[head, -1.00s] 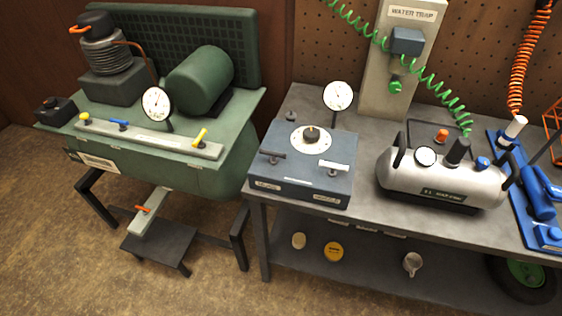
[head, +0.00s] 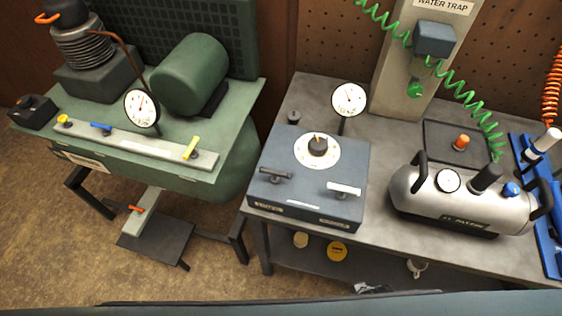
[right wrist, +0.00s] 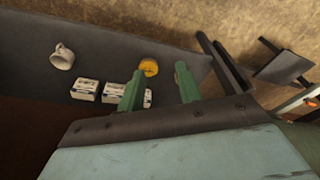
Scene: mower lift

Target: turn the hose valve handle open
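A blue-grey control box (head: 310,172) stands on the left end of the workbench. It carries a dark round knob (head: 318,145) on a white dial. A black lever handle (head: 275,174) and a white lever handle (head: 343,189) sit near its front edge. The front labels are too small to read, so I cannot tell which handle is the hose valve's. My right gripper (right wrist: 160,70) shows in the right wrist view with its two green fingers apart and nothing between them. It faces the lower shelf, away from the box top. My left gripper is not in view.
A green compressor (head: 190,80) with yellow and blue handles stands left. A gauge (head: 349,99) rises behind the box; a silver tank (head: 462,205) sits right. The lower shelf holds a mug (right wrist: 62,57), white boxes (right wrist: 85,90) and a yellow round item (right wrist: 149,67).

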